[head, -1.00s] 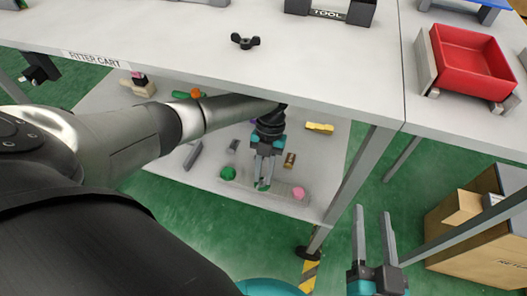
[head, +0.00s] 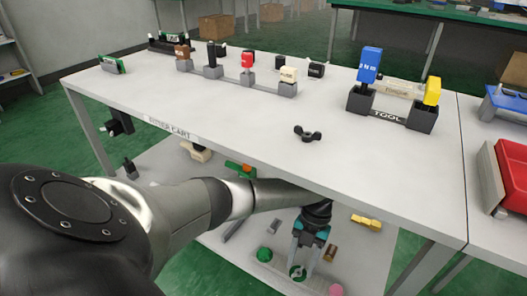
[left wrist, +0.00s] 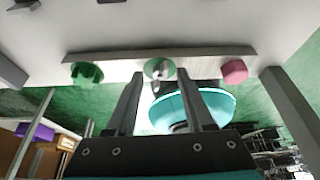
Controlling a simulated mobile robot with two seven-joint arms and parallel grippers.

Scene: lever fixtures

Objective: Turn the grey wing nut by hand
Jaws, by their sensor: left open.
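A dark grey wing nut (head: 307,134) lies loose on the cart's top near the front edge. On the lower shelf, a long strip (left wrist: 110,61) bears a green knob (left wrist: 85,74), a round green piece with a grey part on it (left wrist: 160,69), and a pink knob (left wrist: 234,72). I cannot tell whether that grey part is a wing nut. My left gripper (head: 305,262) reaches under the tabletop; its fingers, also in the left wrist view (left wrist: 160,76), are open and empty. The middle piece shows between the fingertips; contact is unclear. My right gripper is out of view.
The cart's tabletop (head: 250,125) is directly above my left arm. A cart leg (left wrist: 290,110) stands right of the strip in the left wrist view. A yellow piece (head: 366,222) and other small parts lie on the shelf. A red tray (head: 508,175) is at the right.

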